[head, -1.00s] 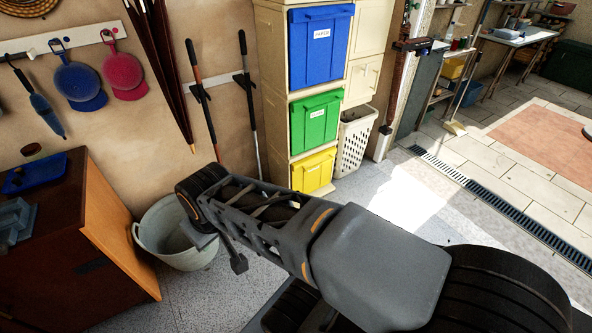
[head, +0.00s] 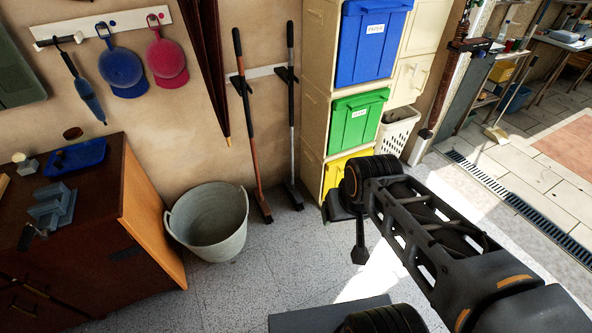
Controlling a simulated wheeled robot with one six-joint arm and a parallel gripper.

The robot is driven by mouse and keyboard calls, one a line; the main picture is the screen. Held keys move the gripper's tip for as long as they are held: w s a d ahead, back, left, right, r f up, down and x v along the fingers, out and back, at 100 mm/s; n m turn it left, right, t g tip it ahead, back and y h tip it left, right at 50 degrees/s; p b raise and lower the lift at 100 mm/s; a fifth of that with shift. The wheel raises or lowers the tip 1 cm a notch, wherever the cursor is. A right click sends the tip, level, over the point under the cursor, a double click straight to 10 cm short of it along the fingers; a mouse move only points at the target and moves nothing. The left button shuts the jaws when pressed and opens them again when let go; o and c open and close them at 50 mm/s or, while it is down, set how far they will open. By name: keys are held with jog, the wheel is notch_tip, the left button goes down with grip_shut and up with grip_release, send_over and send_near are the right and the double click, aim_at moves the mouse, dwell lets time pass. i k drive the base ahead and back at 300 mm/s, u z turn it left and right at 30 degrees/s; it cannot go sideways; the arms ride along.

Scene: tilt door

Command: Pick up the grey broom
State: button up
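The grey broom (head: 292,130) stands upright against the wall, held by a wall rack near its black top grip. Its pale grey shaft runs down to a dark head on the floor. My gripper (head: 350,228) is at the end of my arm, to the right of the broom's foot and in front of the yellow bin. It is apart from the broom.
An orange-brown broom (head: 251,140) stands just left of the grey one. A grey tub (head: 208,225) and wooden cabinet (head: 150,215) are further left. A shelf tower (head: 315,100) with bins rises close on the right. Floor before the brooms is clear.

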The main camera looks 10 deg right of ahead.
aim_at(289, 184)
jog(key=z, duration=0.4)
jog(key=k, duration=0.9)
jog(key=z, duration=0.7)
jog(key=i, duration=2.15)
jog(key=u, duration=1.45)
jog(key=i, duration=0.9)
jog(key=u, duration=1.35)
jog(key=i, duration=0.25)
jog(key=u, duration=0.2)
